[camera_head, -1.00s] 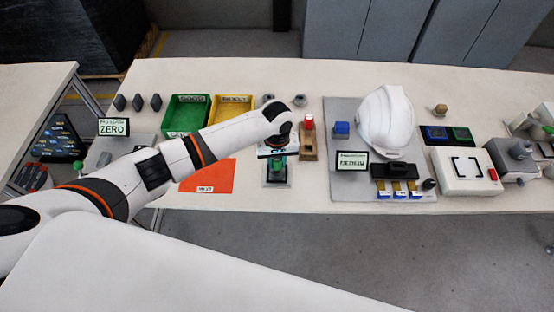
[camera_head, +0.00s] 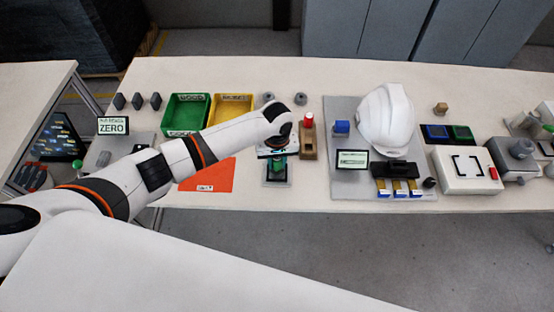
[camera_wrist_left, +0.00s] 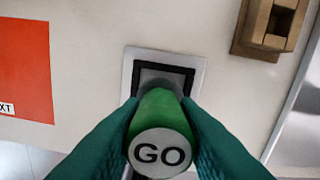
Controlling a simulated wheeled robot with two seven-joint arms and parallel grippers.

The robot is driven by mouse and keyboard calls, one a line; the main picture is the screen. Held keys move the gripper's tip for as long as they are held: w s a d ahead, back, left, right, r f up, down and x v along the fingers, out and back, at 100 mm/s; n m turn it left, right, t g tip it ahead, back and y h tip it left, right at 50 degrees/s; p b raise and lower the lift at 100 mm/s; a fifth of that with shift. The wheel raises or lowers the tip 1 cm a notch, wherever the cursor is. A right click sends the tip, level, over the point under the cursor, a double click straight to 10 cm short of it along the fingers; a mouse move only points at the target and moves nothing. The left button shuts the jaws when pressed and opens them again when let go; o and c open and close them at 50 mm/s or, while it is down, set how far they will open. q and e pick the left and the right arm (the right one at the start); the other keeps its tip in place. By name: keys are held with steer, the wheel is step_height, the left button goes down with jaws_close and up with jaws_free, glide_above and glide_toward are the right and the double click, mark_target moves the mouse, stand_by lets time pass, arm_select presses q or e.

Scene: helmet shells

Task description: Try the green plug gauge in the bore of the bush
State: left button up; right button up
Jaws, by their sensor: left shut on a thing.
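The green plug gauge (camera_wrist_left: 160,128) has "GO" on its end face. My left gripper (camera_wrist_left: 162,140) is shut on it, with a dark green finger on each side; the gripper also shows in the head view (camera_head: 278,156). The gauge (camera_head: 279,167) is over a small dark square fixture with a pale border (camera_head: 267,180). In the left wrist view a grey part, seemingly the bush (camera_wrist_left: 158,78), shows inside the fixture (camera_wrist_left: 129,75), just beyond the gauge. The gauge hides the bore, so I cannot tell whether its tip is inside. My right gripper is out of view.
A wooden holder (camera_head: 308,148) with a red-topped piece stands close right of the fixture. An orange mat (camera_head: 212,178) lies left. Green (camera_head: 187,112) and yellow (camera_head: 231,108) trays are behind. A white helmet shell (camera_head: 388,120) stands on a grey plate further right.

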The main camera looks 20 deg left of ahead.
arm_select(q)
steer(key=shift+f, duration=0.6)
stand_by(1.1)
steer(key=shift+r+p, duration=3)
steer(key=shift+p, duration=0.55)
